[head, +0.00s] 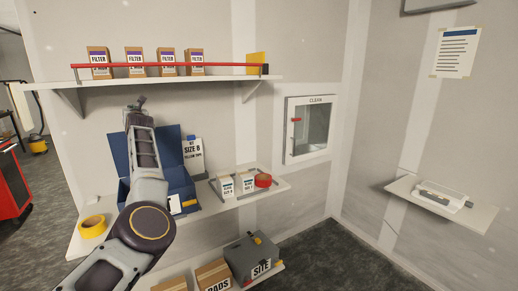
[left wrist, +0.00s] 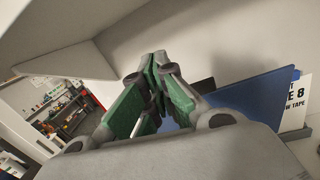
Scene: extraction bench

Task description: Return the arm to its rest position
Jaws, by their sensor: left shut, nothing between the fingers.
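My left gripper (head: 137,103) is shut and empty. It is raised in front of the wall, just above the open blue box (head: 117,151) and below the upper shelf. In the left wrist view its two green-padded fingers (left wrist: 157,62) meet at the tips, with nothing between them. My left arm comes up from the bottom left and hides part of the blue box and the lower shelf. My right gripper is in neither view.
The upper shelf (head: 215,83) holds several filter boxes behind a red bar. The lower shelf (head: 235,199) carries yellow tape (head: 93,227), small cartons and red tape (head: 263,180). A grey SITE box (head: 252,258) stands below. The floor at right is clear.

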